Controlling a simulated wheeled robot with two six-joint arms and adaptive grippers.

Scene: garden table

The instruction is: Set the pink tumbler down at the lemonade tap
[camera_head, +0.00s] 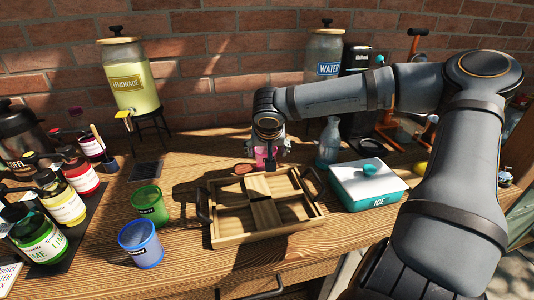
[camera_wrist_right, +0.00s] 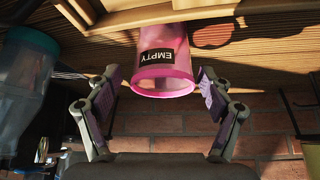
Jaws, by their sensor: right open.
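The pink tumbler (camera_head: 261,158) stands on the table behind the wooden tray, mostly hidden by my right gripper (camera_head: 268,148). In the right wrist view, which is upside down, the tumbler (camera_wrist_right: 165,62) has a black EMPTY label and its open rim faces the gripper's side. My right gripper (camera_wrist_right: 162,80) is open, with one finger on each side near the rim and a visible gap at both sides. The lemonade dispenser (camera_head: 131,85) stands at the back left on a black stand, its yellow tap (camera_head: 123,114) facing front. My left gripper is not in view.
A dark square mat (camera_head: 146,171) lies in front of the lemonade stand. A green cup (camera_head: 149,205) and blue cup (camera_head: 140,245) stand left of the wooden tray (camera_head: 264,238). Right are a clear bottle (camera_head: 328,142) and ice box (camera_head: 366,188). Syrup bottles (camera_head: 62,203) crowd the left.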

